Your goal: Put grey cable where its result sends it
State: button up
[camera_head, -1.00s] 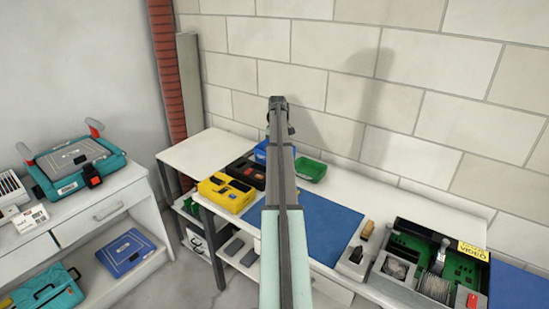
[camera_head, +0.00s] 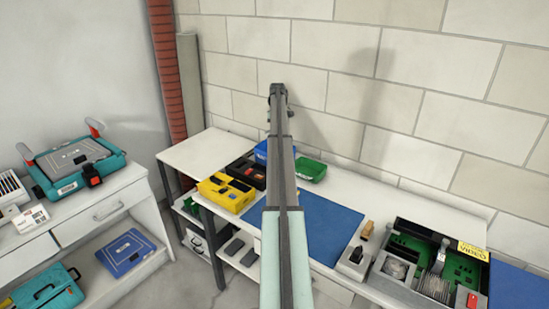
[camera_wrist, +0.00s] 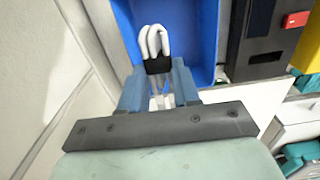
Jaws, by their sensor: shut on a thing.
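The grey cable (camera_wrist: 152,42) is a pale looped bundle with a dark band around it. My gripper (camera_wrist: 158,78) is shut on it at the band, and the loops point away from my wrist. In the wrist view the cable is in front of the inside of a blue bin (camera_wrist: 208,40); I cannot tell its height above the bin floor. In the head view the blue bin (camera_head: 260,149) stands at the back of the white bench, partly behind my arm.
A green bin (camera_head: 311,171) stands right of the blue one, a black tray (camera_head: 243,172) and a yellow box (camera_head: 226,193) in front-left. A blue mat (camera_head: 333,226) lies bare. Test equipment (camera_head: 430,262) sits at the right. The brick wall is close behind.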

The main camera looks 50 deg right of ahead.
jog(key=shift+f, duration=2.35)
jog(key=o, duration=1.1)
jog(key=shift+r, duration=0.15)
notch_tip(320, 180, up, 14)
jog(key=shift+f, duration=0.2)
